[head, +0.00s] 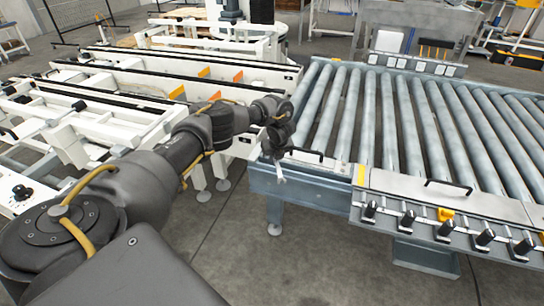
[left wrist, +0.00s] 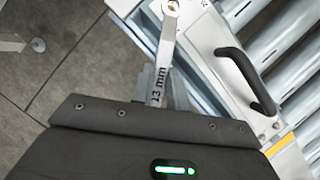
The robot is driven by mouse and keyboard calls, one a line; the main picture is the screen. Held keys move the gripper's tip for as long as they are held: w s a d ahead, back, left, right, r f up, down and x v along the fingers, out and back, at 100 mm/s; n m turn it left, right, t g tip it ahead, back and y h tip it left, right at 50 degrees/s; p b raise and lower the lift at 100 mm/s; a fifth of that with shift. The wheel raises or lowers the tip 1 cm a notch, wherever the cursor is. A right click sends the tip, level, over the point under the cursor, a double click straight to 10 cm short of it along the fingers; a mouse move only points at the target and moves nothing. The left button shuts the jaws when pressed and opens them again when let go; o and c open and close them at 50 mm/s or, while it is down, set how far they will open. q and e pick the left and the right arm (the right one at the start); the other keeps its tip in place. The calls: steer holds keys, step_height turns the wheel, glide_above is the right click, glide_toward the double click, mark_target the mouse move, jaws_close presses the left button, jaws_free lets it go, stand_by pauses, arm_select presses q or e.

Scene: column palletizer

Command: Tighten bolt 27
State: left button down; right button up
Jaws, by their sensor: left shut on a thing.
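My left gripper (head: 279,150) is shut on a grey wrench marked "13 mm" (left wrist: 160,70). The wrench (head: 280,174) also shows as a short pale piece below the gripper in the head view, in front of the left end of the roller conveyor. In the left wrist view the wrench's head is at the top edge, over the conveyor's metal corner, with a small round bolt-like spot (left wrist: 172,6) at its jaw. I cannot tell whether the wrench is seated on it, and I cannot read its number. My right gripper is not in view.
The roller conveyor (head: 310,172) fills the right side. A black handle (left wrist: 247,75) sticks up from its cover, close to the wrench. A row of black knobs (head: 408,219) lines its front. White machine frames (head: 130,75) stand at the left. The front floor is clear.

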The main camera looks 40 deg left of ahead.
arm_select(q)
steer(key=shift+p, duration=0.5)
stand_by(1.4)
steer(key=shift+f+b, duration=0.55)
steer(key=shift+f, duration=0.4)
stand_by(2.0)
